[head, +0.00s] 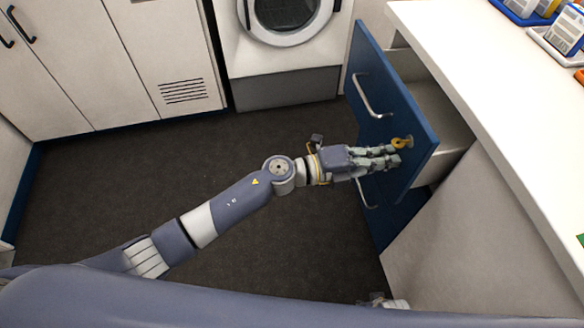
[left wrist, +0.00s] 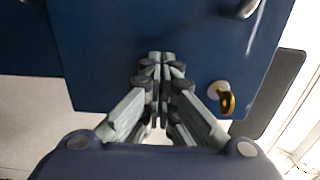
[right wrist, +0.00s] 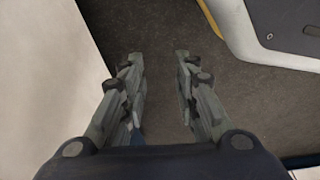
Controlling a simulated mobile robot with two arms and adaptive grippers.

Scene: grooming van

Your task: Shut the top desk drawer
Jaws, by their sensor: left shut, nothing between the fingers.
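The top desk drawer has a blue front (head: 398,88) and stands pulled out from the white-topped desk, with its light inside (head: 435,112) showing. A metal bar handle (head: 370,97) and a yellow key in a lock (head: 402,142) are on the front. My left gripper (head: 394,156) is shut and empty, at the front's lower part beside the key. In the left wrist view its fingertips (left wrist: 160,58) overlap the blue front (left wrist: 110,50), left of the key (left wrist: 228,102); I cannot tell if they touch. My right gripper (right wrist: 156,60) is open and empty above the dark floor.
The desk top (head: 470,70) carries blue trays (head: 515,14) at the far right. A lower blue drawer front (head: 392,215) with a handle is below. A white washer-like machine (head: 280,55) and white cabinets (head: 75,70) line the back. The dark floor (head: 130,190) is clear.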

